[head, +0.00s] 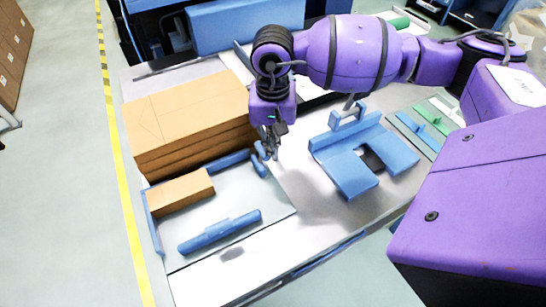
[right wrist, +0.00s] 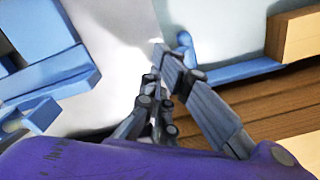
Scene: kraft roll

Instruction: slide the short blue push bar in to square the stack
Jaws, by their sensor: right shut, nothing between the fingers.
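The short blue push bar (head: 259,162) stands at the right end of the back blue rail, on a pale board. In the right wrist view its rounded blue end (right wrist: 186,46) shows just beyond my fingertips. My right gripper (head: 270,152) is shut and empty, pointing down close beside the bar. In the right wrist view the gripper (right wrist: 160,62) appears very near the bar; I cannot tell whether they touch. The small brown cardboard stack (head: 180,192) lies at the left of the board and shows at the upper right in the wrist view (right wrist: 300,36). My left gripper is not in view.
A larger blue bar (head: 220,231) lies at the board's front. A blue rail (head: 231,161) runs behind the small stack. A tall cardboard pile (head: 190,120) stands behind it. A blue slotted fixture (head: 345,172) sits to the right. The board's middle (head: 235,196) is clear.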

